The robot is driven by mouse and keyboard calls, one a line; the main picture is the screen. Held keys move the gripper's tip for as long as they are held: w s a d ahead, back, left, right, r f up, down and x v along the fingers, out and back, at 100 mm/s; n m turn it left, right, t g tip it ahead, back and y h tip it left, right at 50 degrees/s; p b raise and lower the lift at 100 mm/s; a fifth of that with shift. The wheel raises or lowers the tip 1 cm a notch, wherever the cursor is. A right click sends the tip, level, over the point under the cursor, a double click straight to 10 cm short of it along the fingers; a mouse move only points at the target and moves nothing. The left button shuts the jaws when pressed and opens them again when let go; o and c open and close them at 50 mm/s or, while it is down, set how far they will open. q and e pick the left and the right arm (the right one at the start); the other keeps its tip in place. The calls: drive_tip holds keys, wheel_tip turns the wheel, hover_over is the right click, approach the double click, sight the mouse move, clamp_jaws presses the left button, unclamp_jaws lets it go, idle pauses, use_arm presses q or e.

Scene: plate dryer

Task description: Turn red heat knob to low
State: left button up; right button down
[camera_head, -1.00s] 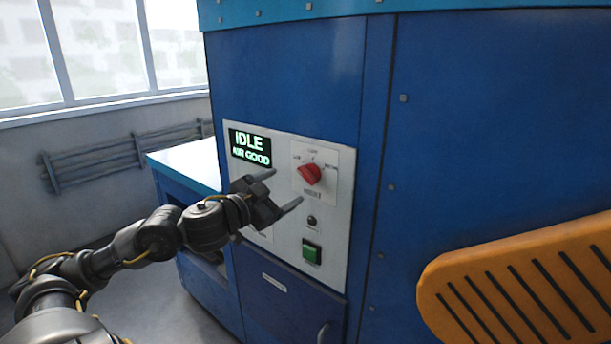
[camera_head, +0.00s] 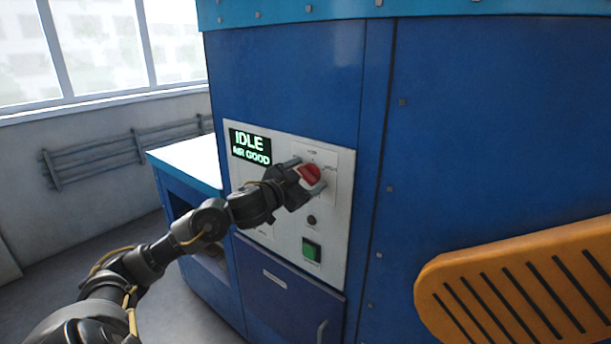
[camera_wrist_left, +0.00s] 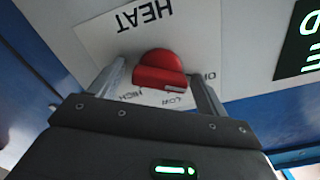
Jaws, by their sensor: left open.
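The red heat knob (camera_head: 309,175) sits on a white label plate on the grey control panel (camera_head: 284,240). My left gripper (camera_head: 308,174) is open at the knob, with one finger on each side of it. In the left wrist view the knob (camera_wrist_left: 160,74) lies between the two spread fingertips, with a gap on at least the right side. The wrist view shows the label HEAT upside down, with LOW, HIGH and a partly hidden third mark near the knob. The knob's pointer setting is hard to tell. My right gripper is not in view.
A display (camera_head: 250,146) reading IDLE and AIR GOOD is left of the knob. A small dark button (camera_head: 311,221) and a green button (camera_head: 311,250) are below. An orange slotted part (camera_head: 520,290) juts in at the right.

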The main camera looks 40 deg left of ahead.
use_arm(q)
drive_tip(key=c, duration=1)
drive_tip(key=m+b, duration=0.2)
drive_tip(key=m, duration=0.3)
drive_tip(key=shift+f+m+b, duration=0.1)
drive_tip(key=shift+m+b, duration=0.3)
drive_tip(key=m+b, duration=0.3)
drive_tip(key=m, duration=0.2)
drive_tip(key=shift+d+m, duration=0.1)
drive_tip(key=shift+m, duration=0.3)
drive_tip(key=o, duration=1)
